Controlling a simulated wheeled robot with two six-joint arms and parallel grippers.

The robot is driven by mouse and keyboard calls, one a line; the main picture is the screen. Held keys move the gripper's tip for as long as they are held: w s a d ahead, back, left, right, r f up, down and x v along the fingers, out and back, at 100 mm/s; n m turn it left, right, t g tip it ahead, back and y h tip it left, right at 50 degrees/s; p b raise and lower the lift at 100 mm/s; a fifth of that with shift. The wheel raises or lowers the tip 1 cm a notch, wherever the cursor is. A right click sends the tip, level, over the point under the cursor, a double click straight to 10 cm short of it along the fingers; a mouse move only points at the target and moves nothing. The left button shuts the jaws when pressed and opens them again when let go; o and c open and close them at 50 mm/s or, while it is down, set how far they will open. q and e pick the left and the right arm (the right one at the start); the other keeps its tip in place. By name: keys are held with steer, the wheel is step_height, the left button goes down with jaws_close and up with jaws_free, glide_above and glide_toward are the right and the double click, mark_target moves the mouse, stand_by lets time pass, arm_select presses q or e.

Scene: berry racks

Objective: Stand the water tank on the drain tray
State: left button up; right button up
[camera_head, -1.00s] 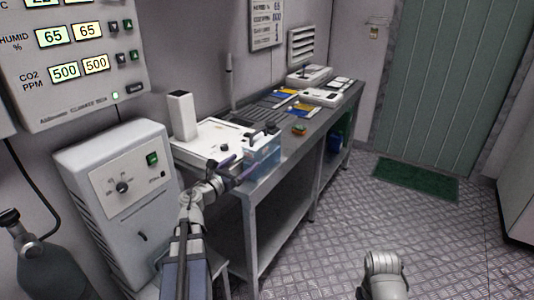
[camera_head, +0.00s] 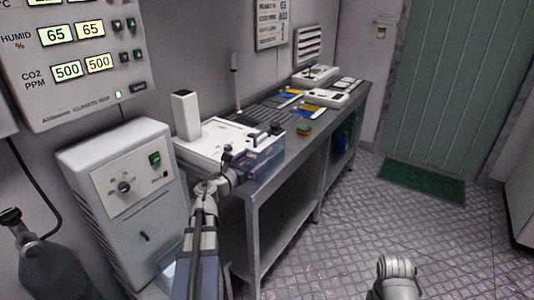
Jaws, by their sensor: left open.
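The water tank (camera_head: 270,158) is a clear, bluish box with dark parts on top, at the near front edge of the metal bench. My left gripper (camera_head: 241,161) is open at the tank's left side and overlaps it in the picture; I cannot tell whether they touch. I cannot tell for sure which thing is the drain tray; a dark ribbed panel (camera_head: 263,112) lies behind the tank on the bench. My right arm shows at the bottom, but its gripper is out of view.
A white flat unit (camera_head: 205,145) with a tall white block (camera_head: 186,112) stands left of the tank. A small orange and green item (camera_head: 304,130) lies to its right. A white cabinet (camera_head: 125,190) and a grey gas cylinder (camera_head: 45,255) stand at left. The floor at right is clear.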

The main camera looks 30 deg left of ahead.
arm_select(q)
steer(key=shift+w+r, duration=0.2)
steer(key=shift+w, duration=0.3)
steer(key=w, duration=0.3)
steer(key=w+p, duration=0.1)
steer(key=shift+w+d+r, duration=0.3)
steer(key=shift+r, duration=0.05)
jaws_close()
stand_by(0.4)
